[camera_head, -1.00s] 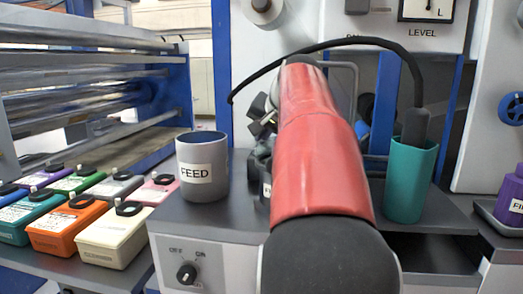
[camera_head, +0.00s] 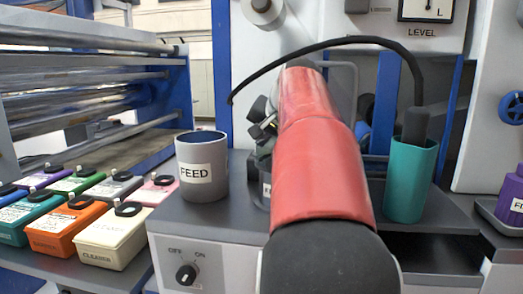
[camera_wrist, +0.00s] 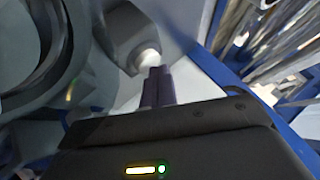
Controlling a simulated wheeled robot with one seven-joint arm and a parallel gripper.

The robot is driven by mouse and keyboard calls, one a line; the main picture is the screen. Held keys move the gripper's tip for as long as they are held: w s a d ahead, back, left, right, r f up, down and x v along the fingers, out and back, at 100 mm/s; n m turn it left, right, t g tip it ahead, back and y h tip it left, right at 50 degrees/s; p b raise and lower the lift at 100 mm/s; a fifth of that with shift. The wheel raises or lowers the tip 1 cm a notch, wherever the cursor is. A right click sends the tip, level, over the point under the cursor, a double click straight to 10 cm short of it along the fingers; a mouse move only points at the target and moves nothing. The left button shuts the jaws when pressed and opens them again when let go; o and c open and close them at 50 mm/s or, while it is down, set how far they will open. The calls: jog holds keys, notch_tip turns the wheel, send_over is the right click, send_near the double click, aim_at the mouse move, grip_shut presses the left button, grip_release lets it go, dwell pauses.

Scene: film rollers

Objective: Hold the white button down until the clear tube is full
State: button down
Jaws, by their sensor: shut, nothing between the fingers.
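What looks like the same fitting (camera_head: 262,6) is at the top edge of the head view, on the white panel. My gripper (camera_wrist: 159,72) is shut and empty, its fingertips at the button's lower edge in the picture. I cannot tell whether they touch it or whether it is pressed. In the head view my red arm hides most of the gripper. I cannot make out the clear tube in either view.
A grey FEED cup (camera_head: 202,168) stands left of my arm, and a green cup (camera_head: 410,180) with a black cable end stands right. A LEVEL gauge (camera_head: 426,10) is at the top right. An OFF/ON knob (camera_head: 187,274) is below. Coloured boxes (camera_head: 110,240) sit at lower left.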

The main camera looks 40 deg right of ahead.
jog(key=shift+f+b, duration=0.35)
jog(key=shift+f, duration=0.6)
dwell(1.0)
jog(key=shift+w, duration=0.1)
dwell(3.1)
jog(key=shift+a+r+p, duration=0.15)
jog(key=shift+r+p, duration=0.25)
jog(key=shift+r, duration=0.1)
jog(key=shift+a+r+p, duration=0.15)
jog(key=shift+r+p, duration=0.2)
jog(key=shift+r, duration=0.5)
notch_tip(320, 180, up, 5)
jog(key=p, duration=0.5)
jog(key=shift+f, duration=0.15)
